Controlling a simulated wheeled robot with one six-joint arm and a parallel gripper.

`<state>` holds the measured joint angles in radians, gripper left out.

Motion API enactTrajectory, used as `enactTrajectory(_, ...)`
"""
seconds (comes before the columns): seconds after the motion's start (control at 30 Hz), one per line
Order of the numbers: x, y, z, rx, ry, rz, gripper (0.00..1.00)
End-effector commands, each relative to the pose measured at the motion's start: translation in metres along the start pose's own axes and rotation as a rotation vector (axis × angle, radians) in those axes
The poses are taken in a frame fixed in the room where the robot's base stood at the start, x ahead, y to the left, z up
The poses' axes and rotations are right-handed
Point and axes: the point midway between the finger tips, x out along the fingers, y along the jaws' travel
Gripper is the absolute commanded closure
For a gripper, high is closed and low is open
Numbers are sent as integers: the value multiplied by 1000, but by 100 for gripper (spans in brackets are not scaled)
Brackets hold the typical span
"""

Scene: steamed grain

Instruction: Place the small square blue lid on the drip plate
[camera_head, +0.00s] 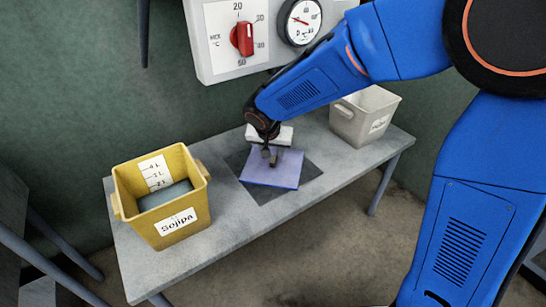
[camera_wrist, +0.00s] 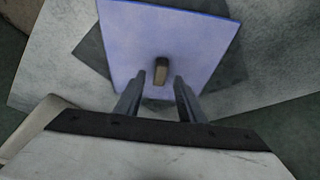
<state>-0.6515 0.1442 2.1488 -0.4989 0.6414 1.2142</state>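The small square blue lid (camera_head: 283,177), lavender-blue with a short knob (camera_wrist: 162,70) in its middle, lies flat over the dark grey drip plate (camera_head: 318,176) on the table. The lid also shows in the wrist view (camera_wrist: 195,40). It is turned relative to the plate, whose corners show around it; the rest of the plate is hidden. My gripper (camera_head: 268,156) is low over the lid. In the wrist view its two fingers (camera_wrist: 159,88) are apart, one to each side of the knob, with visible gaps between them and it.
A yellow bin (camera_head: 140,218) labelled Sojipa stands at the left of the grey table (camera_head: 215,240). A pale bin (camera_head: 350,122) stands at the back right. A wall panel (camera_head: 220,45) with a red knob and a gauge hangs behind. The table's front is clear.

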Motion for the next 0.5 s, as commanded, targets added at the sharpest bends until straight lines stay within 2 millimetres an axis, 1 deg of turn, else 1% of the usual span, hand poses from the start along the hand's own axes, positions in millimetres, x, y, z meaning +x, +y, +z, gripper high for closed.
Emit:
enactTrajectory(0.03,-11,-1,-1,2,3,-5,64)
enactTrajectory(0.17,-37,-1,0,0,3,-4,64)
enactTrajectory(0.2,-38,-1,11,-3,0,-2,64)
enactTrajectory(0.5,-60,-1,67,-4,0,-2,64)
